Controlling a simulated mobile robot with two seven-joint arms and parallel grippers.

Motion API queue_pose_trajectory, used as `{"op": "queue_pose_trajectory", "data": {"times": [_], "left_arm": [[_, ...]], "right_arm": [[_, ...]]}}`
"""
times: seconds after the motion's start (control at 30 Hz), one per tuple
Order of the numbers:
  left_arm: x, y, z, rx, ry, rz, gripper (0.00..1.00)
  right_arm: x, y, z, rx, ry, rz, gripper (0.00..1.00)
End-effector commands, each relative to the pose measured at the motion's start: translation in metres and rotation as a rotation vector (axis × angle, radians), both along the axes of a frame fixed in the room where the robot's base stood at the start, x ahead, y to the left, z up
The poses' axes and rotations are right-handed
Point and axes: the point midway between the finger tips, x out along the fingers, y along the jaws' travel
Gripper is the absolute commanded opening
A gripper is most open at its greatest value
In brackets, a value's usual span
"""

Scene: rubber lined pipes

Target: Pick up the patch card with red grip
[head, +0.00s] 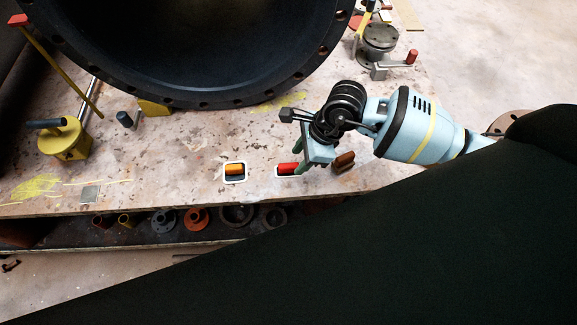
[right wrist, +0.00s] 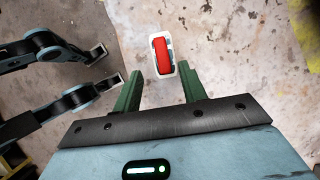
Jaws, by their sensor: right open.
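The patch card with red grip (head: 286,169) lies flat on the worn bench, a pale card with a raised red bar on it. It also shows in the right wrist view (right wrist: 162,56), at upper middle, just beyond the gap between the fingertips. My right gripper (head: 313,170) is open and empty, right beside the card, with one green finger near or over the card's right end. In the right wrist view its two green fingers (right wrist: 159,80) stand apart with nothing between them. I cannot tell its exact height above the bench. My left gripper does not show.
A similar card with an orange-yellow grip (head: 235,171) lies to the left. A brown block (head: 344,161) stands close to the right of my right gripper. A large dark flanged pipe (head: 200,45) stands behind. A yellow fixture (head: 65,140) is at far left. The bench between is clear.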

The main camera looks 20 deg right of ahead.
Motion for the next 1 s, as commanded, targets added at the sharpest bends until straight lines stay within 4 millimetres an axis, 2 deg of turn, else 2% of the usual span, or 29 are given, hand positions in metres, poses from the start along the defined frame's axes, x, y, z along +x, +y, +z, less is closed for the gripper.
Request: {"op": "queue_pose_trajectory", "data": {"times": [0.4, 0.7, 1.0], "left_arm": [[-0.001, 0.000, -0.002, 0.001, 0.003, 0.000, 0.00], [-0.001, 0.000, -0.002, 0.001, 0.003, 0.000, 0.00], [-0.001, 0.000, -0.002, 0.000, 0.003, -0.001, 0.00]], "right_arm": [[0.010, 0.019, -0.043, 0.001, 0.002, 0.000, 0.42], [0.011, 0.020, -0.046, 0.001, 0.000, 0.000, 0.42], [0.011, 0.020, -0.046, 0.001, 0.000, -0.001, 0.04]]}}
